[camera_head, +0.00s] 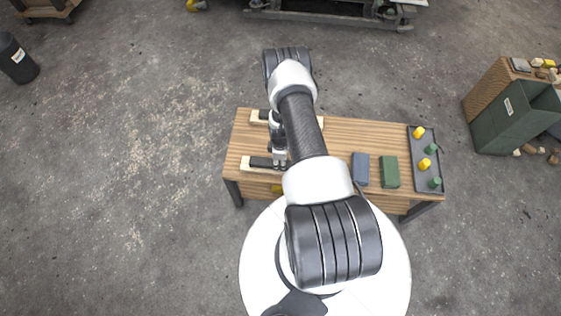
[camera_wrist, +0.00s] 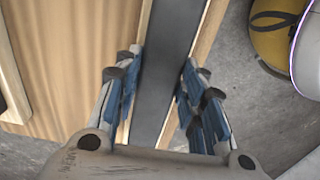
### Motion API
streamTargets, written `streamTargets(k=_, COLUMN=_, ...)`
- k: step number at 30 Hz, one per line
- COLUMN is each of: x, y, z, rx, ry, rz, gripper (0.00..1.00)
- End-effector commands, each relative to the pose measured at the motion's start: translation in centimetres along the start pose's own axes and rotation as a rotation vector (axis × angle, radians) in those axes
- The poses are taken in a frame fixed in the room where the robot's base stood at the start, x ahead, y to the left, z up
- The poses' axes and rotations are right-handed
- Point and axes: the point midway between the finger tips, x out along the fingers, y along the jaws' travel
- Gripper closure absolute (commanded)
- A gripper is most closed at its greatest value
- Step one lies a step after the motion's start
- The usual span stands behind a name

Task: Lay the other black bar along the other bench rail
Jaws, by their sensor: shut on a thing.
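The workbench (camera_head: 345,128) carries two pale wooden bench rails at its left end. The near rail (camera_head: 245,164) has a black bar (camera_head: 260,162) along it. In the wrist view this bar (camera_wrist: 166,70) runs lengthwise between my fingers, with pale rail (camera_wrist: 208,32) showing along both sides. My gripper (camera_wrist: 164,58) is shut on this bar; whether the bar fully rests on the rail is unclear. In the head view my gripper (camera_head: 280,162) is at the near rail. The far rail (camera_head: 258,118) has dark material on it, partly hidden by my arm.
A blue block (camera_head: 360,169) and a green block (camera_head: 390,172) stand right of my arm. A dark tray (camera_head: 427,188) with yellow and green pieces lies at the bench's right end. A green bin (camera_head: 508,118) stands farther right. A yellow object (camera_wrist: 273,38) is beside the bench edge.

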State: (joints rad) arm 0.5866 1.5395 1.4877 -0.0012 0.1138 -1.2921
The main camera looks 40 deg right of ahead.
Motion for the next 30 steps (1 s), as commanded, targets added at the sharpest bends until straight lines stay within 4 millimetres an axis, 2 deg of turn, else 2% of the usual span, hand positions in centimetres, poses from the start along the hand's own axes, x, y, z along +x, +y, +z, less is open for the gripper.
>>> streamTargets(k=2, x=0.2, y=0.0, z=0.0, rx=0.000, ry=0.000, rz=0.001, gripper=1.00)
streamTargets(k=3, x=0.3, y=0.0, z=0.0, rx=0.000, ry=0.000, rz=0.000, gripper=0.62)
streamTargets(k=11, x=0.2, y=0.0, z=0.0, rx=0.000, ry=0.000, rz=0.000, gripper=0.44)
streamTargets(k=23, x=-0.2, y=0.0, z=0.0, rx=0.000, ry=0.000, rz=0.000, gripper=0.43)
streamTargets(k=26, x=-1.6, y=0.1, z=0.0, rx=0.000, ry=0.000, rz=0.001, gripper=0.43)
streamTargets(k=30, x=-4.7, y=0.1, z=0.0, rx=0.000, ry=0.000, rz=0.001, gripper=0.43)
